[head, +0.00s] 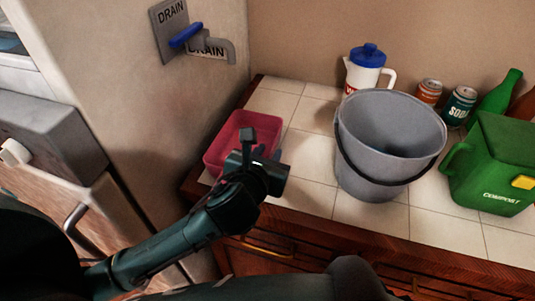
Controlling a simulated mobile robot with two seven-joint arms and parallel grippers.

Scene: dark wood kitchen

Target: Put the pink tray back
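The pink tray (219,148) sits on the white tiled counter at its left end, beside the wall. My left gripper (262,150) is over the tray's near right part and hides some of it. One finger stands up in view; the other is mostly hidden, so I cannot tell whether it is open or shut, or whether it touches the tray. My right gripper is not in view.
A grey bucket (385,135) stands mid-counter, with a white pitcher (365,72) behind it. A blue-handled drain valve (186,36) is on the wall. Clear tiles lie between tray and bucket.

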